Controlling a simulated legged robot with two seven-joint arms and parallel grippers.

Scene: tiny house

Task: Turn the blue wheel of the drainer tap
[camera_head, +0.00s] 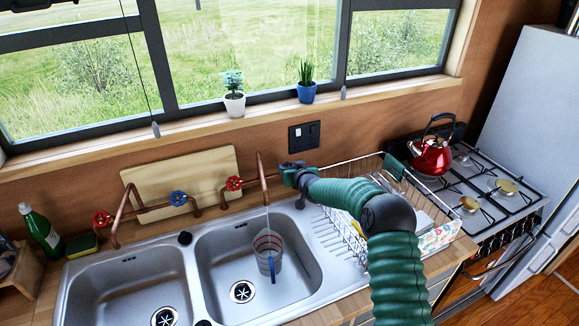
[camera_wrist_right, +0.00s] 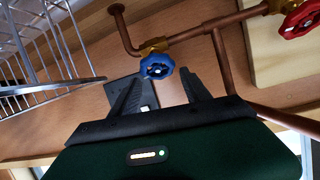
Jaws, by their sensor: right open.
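The drainer-side blue wheel (camera_wrist_right: 156,68) shows in the right wrist view, on a brass valve on the copper pipe. In the head view it is hidden behind my right gripper (camera_head: 292,176). In the right wrist view my right gripper (camera_wrist_right: 161,92) is open, with the wheel between and just beyond its fingertips. Whether they touch the wheel I cannot tell. The tap's red wheel (camera_head: 234,183) sits left of the gripper and shows top right in the wrist view (camera_wrist_right: 300,18). The tap's copper spout pipe (camera_head: 263,180) stands between them. My left gripper is not in view.
A wire dish rack (camera_head: 352,172) stands close by my right arm. A measuring jug (camera_head: 268,256) is in the right sink basin, under a thin stream. Another tap has a blue wheel (camera_head: 178,198) and a red wheel (camera_head: 103,218). A red kettle (camera_head: 432,156) is on the stove.

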